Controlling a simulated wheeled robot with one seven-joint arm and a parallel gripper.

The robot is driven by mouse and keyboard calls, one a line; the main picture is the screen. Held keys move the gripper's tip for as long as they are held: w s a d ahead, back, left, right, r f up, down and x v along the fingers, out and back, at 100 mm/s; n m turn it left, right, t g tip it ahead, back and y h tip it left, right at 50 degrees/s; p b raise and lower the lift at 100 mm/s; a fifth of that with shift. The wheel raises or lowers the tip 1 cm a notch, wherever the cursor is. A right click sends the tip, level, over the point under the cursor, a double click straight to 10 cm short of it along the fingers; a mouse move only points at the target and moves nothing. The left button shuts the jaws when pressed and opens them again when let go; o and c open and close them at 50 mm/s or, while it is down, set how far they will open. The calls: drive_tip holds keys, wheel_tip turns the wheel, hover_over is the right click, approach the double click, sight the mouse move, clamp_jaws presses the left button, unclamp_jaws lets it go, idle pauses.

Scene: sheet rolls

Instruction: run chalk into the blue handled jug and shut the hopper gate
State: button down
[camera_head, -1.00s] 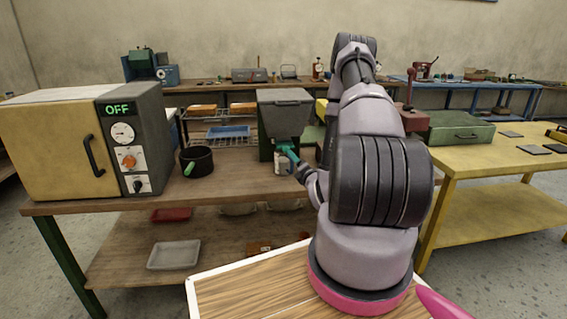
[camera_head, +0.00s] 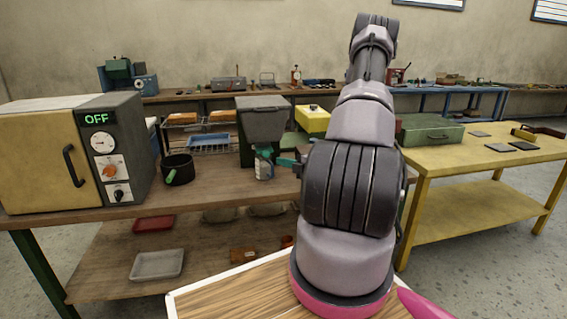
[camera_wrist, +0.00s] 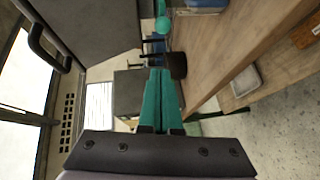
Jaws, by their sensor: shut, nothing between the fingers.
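The dark grey hopper (camera_head: 263,120) stands at the back of the brown bench. A small pale jug (camera_head: 264,170) stands under it; its handle and contents are too small to make out. A teal part (camera_head: 263,151) shows between the hopper and the jug. My gripper (camera_head: 283,162) has teal fingers and is just right of the jug, apart from it. In the wrist view, my gripper (camera_wrist: 161,75) is shut and empty. A teal ball knob (camera_wrist: 162,25) shows ahead of it, beside the grey hopper body (camera_wrist: 95,30). Whether the gate is open cannot be told.
A black pot (camera_head: 178,169) with a green handle stands left of the hopper. A yellow oven (camera_head: 40,150) reading OFF is at the bench's left end. A yellow table (camera_head: 470,152) with a green case (camera_head: 430,130) is at right. Bench front is clear.

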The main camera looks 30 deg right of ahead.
sight(267, 153)
drive_tip(key=w+f, duration=0.1)
drive_tip(key=w, duration=0.9)
drive_tip(key=shift+a+f, duration=0.15)
drive_tip(key=shift+f, duration=0.25)
drive_tip(key=shift+w, duration=0.6)
drive_tip(key=shift+w+d+r, duration=0.1)
drive_tip(key=shift+w+d, duration=0.25)
